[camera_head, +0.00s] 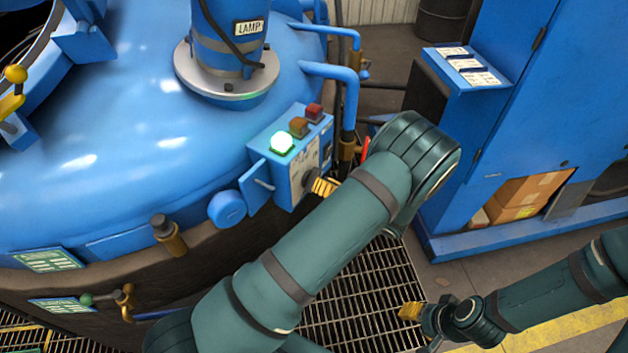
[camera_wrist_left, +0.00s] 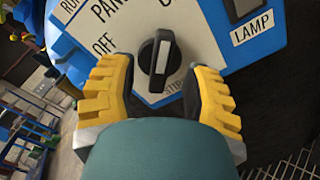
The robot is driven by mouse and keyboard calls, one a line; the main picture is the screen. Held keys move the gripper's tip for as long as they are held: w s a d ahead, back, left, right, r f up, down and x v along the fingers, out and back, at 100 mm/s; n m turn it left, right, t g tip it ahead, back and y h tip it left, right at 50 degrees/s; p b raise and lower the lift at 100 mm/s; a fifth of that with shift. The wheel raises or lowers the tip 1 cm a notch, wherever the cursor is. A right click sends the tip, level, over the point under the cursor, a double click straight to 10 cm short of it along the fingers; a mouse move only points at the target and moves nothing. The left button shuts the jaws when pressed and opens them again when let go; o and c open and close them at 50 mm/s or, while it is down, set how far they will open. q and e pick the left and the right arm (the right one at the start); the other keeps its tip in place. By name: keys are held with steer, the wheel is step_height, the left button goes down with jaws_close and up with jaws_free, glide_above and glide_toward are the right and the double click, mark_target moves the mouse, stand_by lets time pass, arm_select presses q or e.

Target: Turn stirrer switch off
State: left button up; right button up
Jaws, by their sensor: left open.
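The stirrer switch is a black rotary knob (camera_wrist_left: 156,62) with a white line on a white panel (camera_wrist_left: 125,35), seen in the left wrist view. Its line runs nearly straight up and down the picture. Labels around it include OFF; the one below is partly hidden. My left gripper (camera_wrist_left: 160,70) is open, with one yellow finger on each side of the knob; contact cannot be told. In the head view the blue control box (camera_head: 283,172) shows a lit green lamp, and my left gripper (camera_head: 325,187) is at its face, mostly behind my arm. My right gripper (camera_head: 424,314) is low at right, away from the box.
Orange and red unlit buttons (camera_head: 307,119) sit on the box top. The blue furnace lid (camera_head: 120,130) fills the left. Blue pipes (camera_head: 340,75) rise behind the box.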

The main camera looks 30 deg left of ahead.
arm_select(q)
steer(key=shift+w+a, duration=0.15)
steer(key=shift+a, duration=1.3)
jaws_close()
